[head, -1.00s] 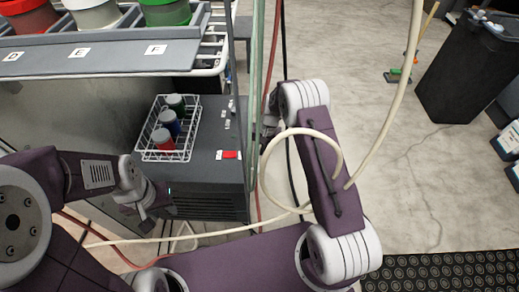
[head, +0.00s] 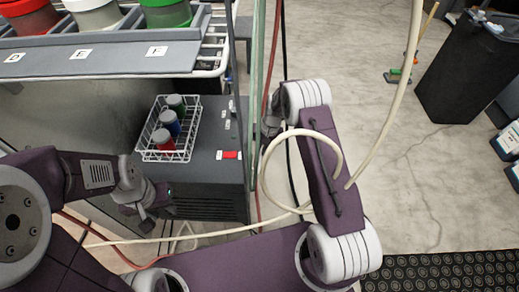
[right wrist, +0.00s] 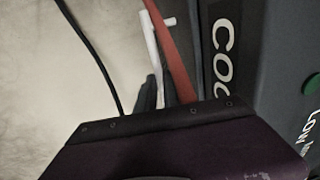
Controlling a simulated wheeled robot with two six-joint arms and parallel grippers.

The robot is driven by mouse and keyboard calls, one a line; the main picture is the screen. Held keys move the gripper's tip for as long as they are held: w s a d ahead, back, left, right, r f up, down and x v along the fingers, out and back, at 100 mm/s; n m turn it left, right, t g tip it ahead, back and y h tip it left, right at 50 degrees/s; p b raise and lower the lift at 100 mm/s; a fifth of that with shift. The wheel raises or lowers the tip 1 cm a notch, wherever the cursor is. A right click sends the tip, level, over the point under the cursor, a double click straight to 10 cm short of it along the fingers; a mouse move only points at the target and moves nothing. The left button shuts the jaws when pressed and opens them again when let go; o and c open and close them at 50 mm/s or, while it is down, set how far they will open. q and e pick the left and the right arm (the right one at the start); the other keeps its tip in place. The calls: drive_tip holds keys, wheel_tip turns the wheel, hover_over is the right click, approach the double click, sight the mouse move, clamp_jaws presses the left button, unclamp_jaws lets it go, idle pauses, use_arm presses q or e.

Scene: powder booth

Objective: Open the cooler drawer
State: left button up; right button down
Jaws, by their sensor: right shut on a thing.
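The cooler (head: 212,178) is a dark grey box below the shelf in the head view, with a vented face toward me. Its lettered panel (right wrist: 262,60), reading "COO", fills the right of the right wrist view. My right gripper (head: 269,122) is at the cooler's right side, partly hidden by hoses and my arm. I cannot see any drawer gap. My left gripper (head: 158,208) is near the cooler's left front, and its jaws are unclear.
A white wire basket (head: 146,148) with red, blue and green jars stands on the cooler. A shelf (head: 110,55) with coloured tubs is above it. Hoses hang by my right arm, including a cream hose (head: 398,98). A black bin (head: 462,75) stands at right; floor between is mostly clear.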

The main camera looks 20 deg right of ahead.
drive_tip(key=s+d+p, duration=0.1)
drive_tip(key=s+d, duration=0.2)
drive_tip(key=d, duration=0.8)
drive_tip(key=s+d+p, duration=0.2)
drive_tip(key=s+d, duration=0.1)
drive_tip(key=d, duration=0.7)
drive_tip(key=shift+s+d+p, duration=0.2)
drive_tip(key=shift+d+p, duration=0.1)
drive_tip(key=shift+d, duration=0.1)
drive_tip(key=c, duration=1.5)
unclamp_jaws()
wheel_tip(320, 180, up, 9)
drive_tip(key=d+p, duration=0.1)
drive_tip(key=p, duration=0.4)
drive_tip(key=shift+s+d, duration=0.2)
drive_tip(key=shift+d, duration=0.15)
drive_tip(key=shift+s+f, duration=0.1)
drive_tip(key=shift+f, duration=0.05)
